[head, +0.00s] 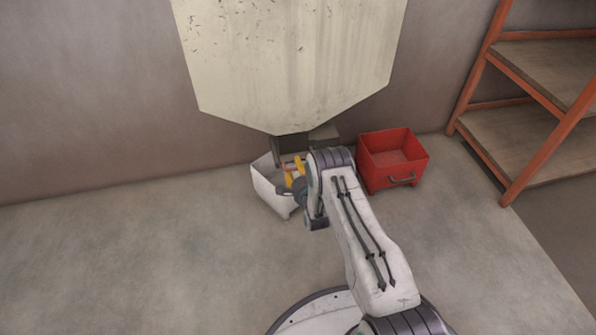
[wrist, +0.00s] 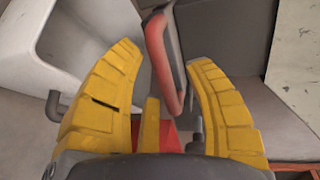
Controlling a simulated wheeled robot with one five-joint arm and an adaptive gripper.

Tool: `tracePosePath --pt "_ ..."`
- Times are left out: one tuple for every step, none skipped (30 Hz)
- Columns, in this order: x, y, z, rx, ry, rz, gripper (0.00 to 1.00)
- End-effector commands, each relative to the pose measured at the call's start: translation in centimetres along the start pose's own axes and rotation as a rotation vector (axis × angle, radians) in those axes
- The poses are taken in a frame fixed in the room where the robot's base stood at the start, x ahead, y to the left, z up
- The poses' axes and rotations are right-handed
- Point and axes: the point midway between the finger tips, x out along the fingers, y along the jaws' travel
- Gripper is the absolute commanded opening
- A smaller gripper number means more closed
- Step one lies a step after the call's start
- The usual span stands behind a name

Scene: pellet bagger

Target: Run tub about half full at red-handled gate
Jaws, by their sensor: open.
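A white tub (head: 270,190) stands on the floor under the cream hopper (head: 290,60). Part of it shows at upper left in the wrist view (wrist: 85,40). I cannot tell what its bottom holds, as my arm covers part of it. My gripper (head: 293,172) is over the tub near the hopper's outlet. In the wrist view my gripper (wrist: 163,56) has its yellow fingers spread. The red-edged grey gate handle (wrist: 176,85) lies between the fingers, nearer the right one, and is not clamped. The gate itself is mostly hidden in the head view.
A red tub (head: 393,160) with a front handle stands on the floor right of the hopper outlet. An orange-framed shelf (head: 535,85) stands further right. The wall is close behind. The floor to the left is clear.

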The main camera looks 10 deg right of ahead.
Motion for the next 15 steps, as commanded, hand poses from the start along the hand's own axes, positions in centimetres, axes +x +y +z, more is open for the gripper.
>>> tracePosePath --pt "0.06 -0.02 0.0 0.0 0.0 0.0 0.47" --pt "0.07 -0.03 0.0 0.0 0.0 0.0 0.47" --pt "0.07 -0.04 0.0 0.0 0.0 0.0 0.47" --pt "0.06 -0.05 0.0 0.0 0.0 0.0 0.47" --pt "0.06 -0.05 0.0 0.0 0.0 0.0 0.47" --pt "0.06 -0.05 0.0 0.0 0.0 0.0 0.47" --pt "0.06 -0.05 0.0 0.0 0.0 0.0 0.47" --pt "0.05 -0.05 0.0 0.0 0.0 0.0 0.49" --pt "0.05 -0.05 0.0 0.0 0.0 0.0 0.46" --pt "0.05 -0.05 0.0 0.0 0.0 0.0 0.43" --pt "0.05 -0.05 0.0 0.0 0.0 0.0 0.4" --pt "0.05 -0.05 0.0 0.0 0.0 0.0 0.37" --pt "0.05 -0.05 0.0 0.0 0.0 0.0 0.34" --pt "0.04 -0.04 0.0 0.0 0.0 0.0 0.31" --pt "0.04 -0.04 0.0 0.0 0.0 0.0 0.28"
